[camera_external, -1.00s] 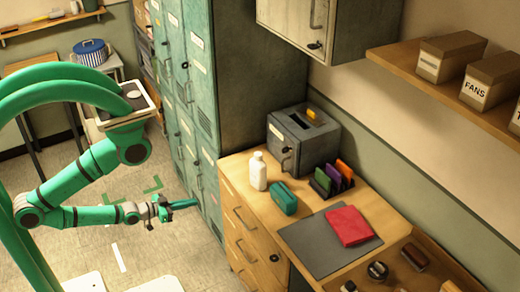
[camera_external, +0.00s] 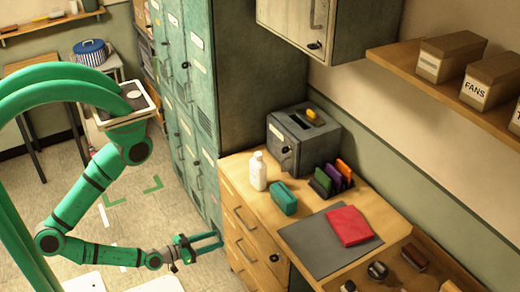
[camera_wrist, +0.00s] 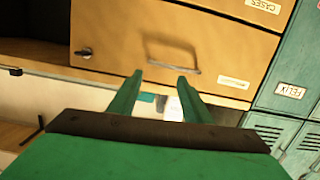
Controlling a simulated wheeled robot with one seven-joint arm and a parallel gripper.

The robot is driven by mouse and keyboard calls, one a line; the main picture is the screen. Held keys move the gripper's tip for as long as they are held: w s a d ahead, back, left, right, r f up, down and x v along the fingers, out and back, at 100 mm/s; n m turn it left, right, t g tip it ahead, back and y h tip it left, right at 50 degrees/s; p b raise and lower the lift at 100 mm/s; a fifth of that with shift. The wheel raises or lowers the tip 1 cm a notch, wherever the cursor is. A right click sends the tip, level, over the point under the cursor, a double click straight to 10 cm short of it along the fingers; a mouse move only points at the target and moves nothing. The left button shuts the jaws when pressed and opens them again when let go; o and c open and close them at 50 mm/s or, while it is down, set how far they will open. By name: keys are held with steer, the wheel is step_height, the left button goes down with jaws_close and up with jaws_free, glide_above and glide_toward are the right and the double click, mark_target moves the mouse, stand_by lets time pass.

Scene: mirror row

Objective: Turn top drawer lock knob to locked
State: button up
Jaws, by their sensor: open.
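The top drawer (camera_wrist: 120,28) is a tan wooden front with a bar handle (camera_wrist: 172,62) and a small dark lock knob (camera_wrist: 83,52). The wrist view shows it upside down. In the external view the lock knob (camera_external: 274,257) is near the right end of the drawer front. I cannot make out which way the knob is turned. My gripper (camera_external: 220,240) is open and empty, in front of the drawers and left of the knob. In the wrist view my gripper (camera_wrist: 160,78) has its fingertips apart near the handle, with the knob off to the left.
Teal lockers (camera_external: 207,190) stand left of the drawers, close to my gripper. The countertop holds a white bottle (camera_external: 259,171), a teal case (camera_external: 284,198), a grey mat (camera_external: 305,240) and a red folder (camera_external: 349,226). A second drawer's "CASES" label (camera_wrist: 262,5) shows in the wrist view.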

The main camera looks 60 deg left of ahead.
steer(key=m+t, duration=0.1)
glide_toward(271, 260)
steer(key=w, duration=0.9)
steer(key=shift+w+a+f, duration=0.15)
steer(key=shift+w+f, duration=0.05)
steer(key=shift+f, duration=0.2)
steer(key=c, duration=1.1)
